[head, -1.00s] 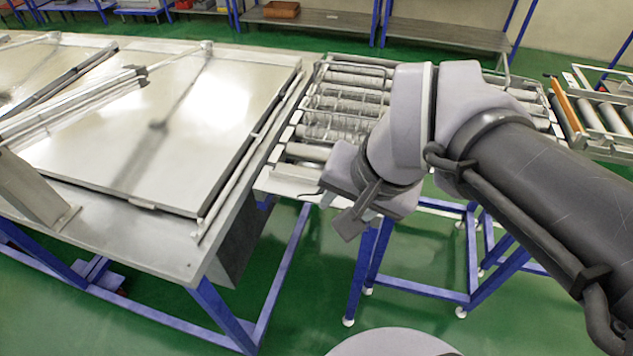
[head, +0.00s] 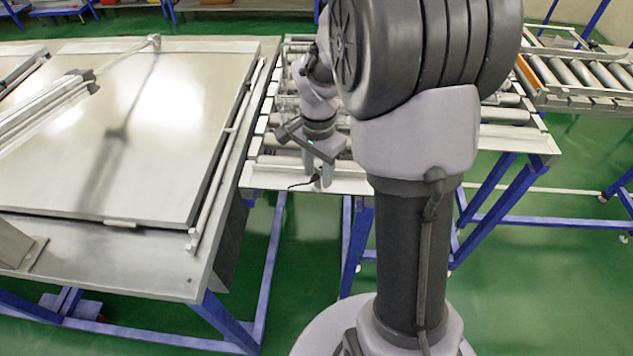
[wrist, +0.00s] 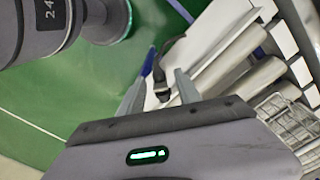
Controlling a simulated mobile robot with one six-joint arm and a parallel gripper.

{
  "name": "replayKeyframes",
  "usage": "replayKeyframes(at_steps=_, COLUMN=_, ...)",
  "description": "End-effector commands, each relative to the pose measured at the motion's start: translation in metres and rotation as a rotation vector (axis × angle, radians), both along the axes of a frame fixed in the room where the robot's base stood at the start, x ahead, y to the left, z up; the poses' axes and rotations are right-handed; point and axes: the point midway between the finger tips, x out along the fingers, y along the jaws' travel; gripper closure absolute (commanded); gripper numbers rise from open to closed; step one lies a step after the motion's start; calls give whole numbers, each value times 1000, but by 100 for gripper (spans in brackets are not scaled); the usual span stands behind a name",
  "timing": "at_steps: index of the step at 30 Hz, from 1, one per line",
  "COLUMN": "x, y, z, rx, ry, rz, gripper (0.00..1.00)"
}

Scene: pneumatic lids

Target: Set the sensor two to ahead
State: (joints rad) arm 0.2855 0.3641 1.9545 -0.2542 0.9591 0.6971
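A small dark sensor (wrist: 161,88) with a black cable shows in the wrist view at the metal edge of the roller conveyor. It lies between the fingers of my gripper (wrist: 159,76), which are apart, with a gap visible on both sides. In the head view my gripper (head: 317,178) points down at the conveyor's near edge. There the sensor is mostly hidden by the fingers, and only its cable (head: 300,186) shows clearly to the left. I cannot tell which way the sensor faces, nor whether it is the second one.
The roller conveyor (head: 508,138) stands on blue legs. A wide metal table with a flat lid (head: 150,130) is close on the left. Another conveyor (head: 590,75) stands at the right rear. A wire basket (wrist: 285,125) sits on the rollers. Green floor is open in front.

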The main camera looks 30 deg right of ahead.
Motion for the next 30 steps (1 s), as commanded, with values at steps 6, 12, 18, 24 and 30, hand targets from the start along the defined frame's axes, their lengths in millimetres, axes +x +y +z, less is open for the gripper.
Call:
replayKeyframes(at_steps=6, x=0, y=0, z=-22, rx=1, ry=0, rz=1, gripper=60)
replayKeyframes(at_steps=12, x=0, y=0, z=-22, rx=0, ry=-1, rz=1, gripper=60)
replayKeyframes(at_steps=18, x=0, y=0, z=-22, rx=0, ry=0, rz=1, gripper=93)
replayKeyframes(at_steps=24, x=0, y=0, z=-22, rx=0, ry=0, rz=1, gripper=100)
replayKeyframes(at_steps=30, x=0, y=0, z=-21, rx=0, ry=0, rz=21, gripper=100)
